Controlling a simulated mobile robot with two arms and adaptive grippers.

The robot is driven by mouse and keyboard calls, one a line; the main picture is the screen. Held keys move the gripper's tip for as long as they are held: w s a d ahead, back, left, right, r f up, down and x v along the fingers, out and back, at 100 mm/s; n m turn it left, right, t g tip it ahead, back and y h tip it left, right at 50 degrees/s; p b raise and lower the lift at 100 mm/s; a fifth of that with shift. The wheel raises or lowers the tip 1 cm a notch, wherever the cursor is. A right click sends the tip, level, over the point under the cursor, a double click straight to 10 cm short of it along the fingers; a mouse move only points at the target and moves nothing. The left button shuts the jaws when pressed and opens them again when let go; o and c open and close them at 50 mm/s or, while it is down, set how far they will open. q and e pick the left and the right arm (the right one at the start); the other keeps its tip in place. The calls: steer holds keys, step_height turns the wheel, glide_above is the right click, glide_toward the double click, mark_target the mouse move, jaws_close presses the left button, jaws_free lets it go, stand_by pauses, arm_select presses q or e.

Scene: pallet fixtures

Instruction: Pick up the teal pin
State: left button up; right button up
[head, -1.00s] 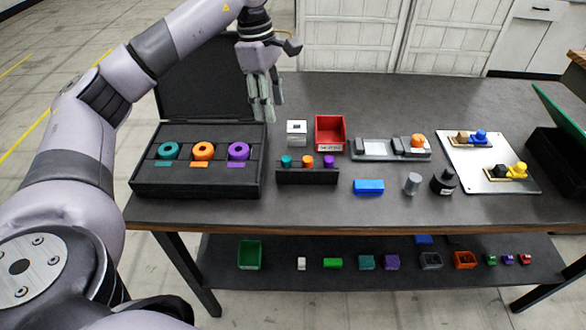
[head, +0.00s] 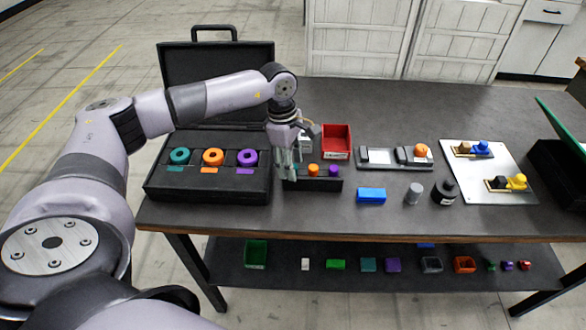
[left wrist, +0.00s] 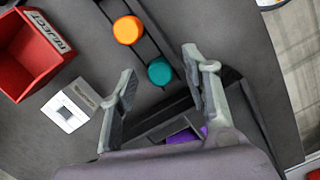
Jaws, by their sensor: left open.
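The teal pin (left wrist: 160,71) stands in the black rack (head: 318,184), seen from above in the left wrist view. My left gripper (head: 288,172) is open and points down over the rack's left end. In the left wrist view the fingertips of the left gripper (left wrist: 163,68) lie on either side of the teal pin, with nothing held. In the head view the gripper hides the teal pin. I cannot tell how far the fingertips are above it. My right gripper is not in view.
An orange pin (head: 313,170) and a purple pin (head: 334,170) stand beside it in the rack. The black case (head: 205,190) with rings is to the left. A red bin (head: 336,139) and a white box (left wrist: 65,112) are behind.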

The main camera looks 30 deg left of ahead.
arm_select(q)
steer(key=shift+f, duration=0.2)
jaws_close()
stand_by(0.4)
steer(key=shift+r, duration=0.1)
